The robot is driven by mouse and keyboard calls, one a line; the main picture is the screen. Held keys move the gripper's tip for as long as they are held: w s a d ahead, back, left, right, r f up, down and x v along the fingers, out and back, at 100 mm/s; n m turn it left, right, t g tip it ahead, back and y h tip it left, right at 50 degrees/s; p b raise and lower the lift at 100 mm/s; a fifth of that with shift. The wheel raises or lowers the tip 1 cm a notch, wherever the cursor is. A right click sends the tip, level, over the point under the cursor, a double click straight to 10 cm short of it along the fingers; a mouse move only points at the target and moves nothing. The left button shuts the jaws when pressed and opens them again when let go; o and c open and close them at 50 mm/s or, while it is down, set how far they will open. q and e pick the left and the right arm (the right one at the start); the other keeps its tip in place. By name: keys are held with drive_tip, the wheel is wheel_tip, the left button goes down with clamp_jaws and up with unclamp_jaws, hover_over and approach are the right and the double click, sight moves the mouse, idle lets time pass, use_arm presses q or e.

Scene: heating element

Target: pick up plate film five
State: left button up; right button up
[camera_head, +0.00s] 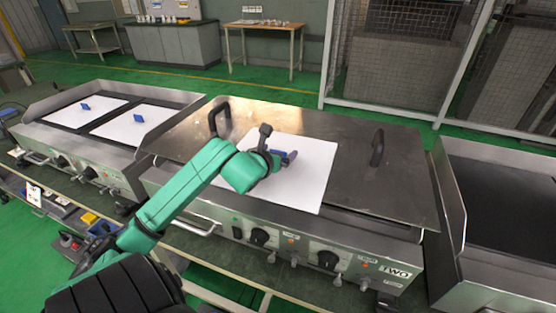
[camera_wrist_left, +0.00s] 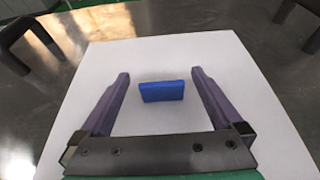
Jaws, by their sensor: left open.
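A white plate film (camera_head: 308,182) lies flat on the metal lid of the middle unit, marked TWO. I see no number on the film. In the left wrist view the same white film (camera_wrist_left: 235,60) carries a small blue handle (camera_wrist_left: 162,92) near its middle. My left gripper (camera_head: 284,158) is over the film. Its two purple fingers (camera_wrist_left: 160,76) are apart, one on each side of the blue handle, with visible gaps to it. I cannot tell the exact height of the fingertips above the film. My right gripper is not in view.
The lid has two dark upright handles, one at left (camera_head: 219,118) and one at right (camera_head: 377,148). The left unit holds two more white films (camera_head: 95,105) (camera_head: 125,133) with blue handles. Another griddle (camera_head: 510,200) stands at right with a bare dark top.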

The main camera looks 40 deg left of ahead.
sight(279, 151)
use_arm(q)
drive_tip(key=x, duration=0.3)
drive_tip(key=shift+w, duration=0.15)
drive_tip(key=c, duration=1.5)
drive_tip(key=shift+r, duration=0.1)
wheel_tip(279, 151, up, 20)
drive_tip(key=shift+p, duration=0.3)
